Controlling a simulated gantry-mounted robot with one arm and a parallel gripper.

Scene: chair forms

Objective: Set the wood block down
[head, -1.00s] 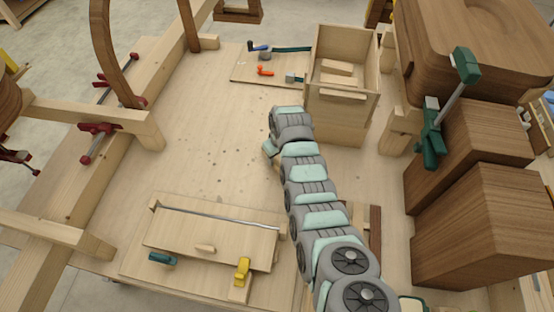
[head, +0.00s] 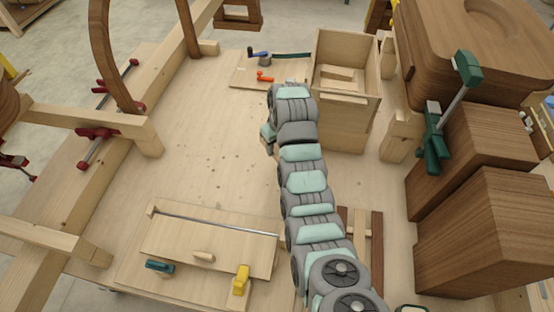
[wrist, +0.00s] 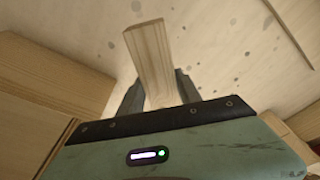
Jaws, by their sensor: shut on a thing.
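A pale, long wood block (wrist: 152,50) is between the two dark fingers of my gripper (wrist: 160,88) in the wrist view. The gripper is shut on it, and the block's far end sticks out past the fingertips. Pale bench top with dark spots shows beyond the block; I cannot tell how far the block is above it. In the head view my arm hides most of the gripper and the block, near the left front of the open wooden box (head: 337,118).
A board with clamps (head: 240,76) lies at the back, beside the box. A panel with a metal rod (head: 205,246) lies at the front left. Dark wood blocks (head: 484,235) stand at right. The bench top (head: 205,135) left of my arm is mostly clear.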

